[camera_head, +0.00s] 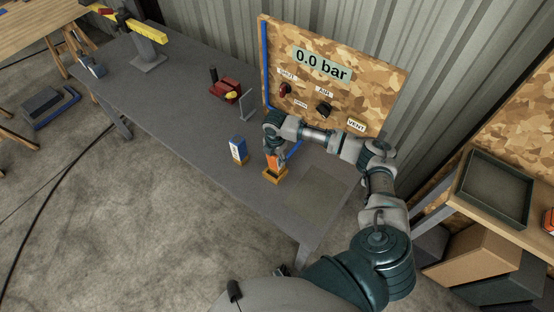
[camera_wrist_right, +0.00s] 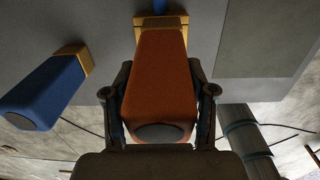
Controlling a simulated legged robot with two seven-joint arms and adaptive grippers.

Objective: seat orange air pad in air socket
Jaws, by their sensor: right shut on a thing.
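The orange air pad (camera_wrist_right: 160,85) is between the two fingers of my right gripper (camera_wrist_right: 158,110), which is shut on it. In the head view my right gripper (camera_head: 275,153) points down at the table, and the orange pad (camera_head: 273,162) shows just below it. The pad's far end meets a yellow socket (camera_head: 275,177) on the tabletop; it also shows in the wrist view (camera_wrist_right: 160,21). I cannot tell how deep the pad sits in it. A blue pad (camera_head: 238,147) stands in another yellow base to the left; it shows in the wrist view (camera_wrist_right: 45,92). My left gripper is not in view.
A panel (camera_head: 330,75) reading "0.0 bar", with a red knob, a black knob and a VENT label, stands behind the table (camera_head: 190,110). A red device (camera_head: 224,90) and a yellow beam on a post (camera_head: 140,30) are further left. A tray (camera_head: 495,188) is at right.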

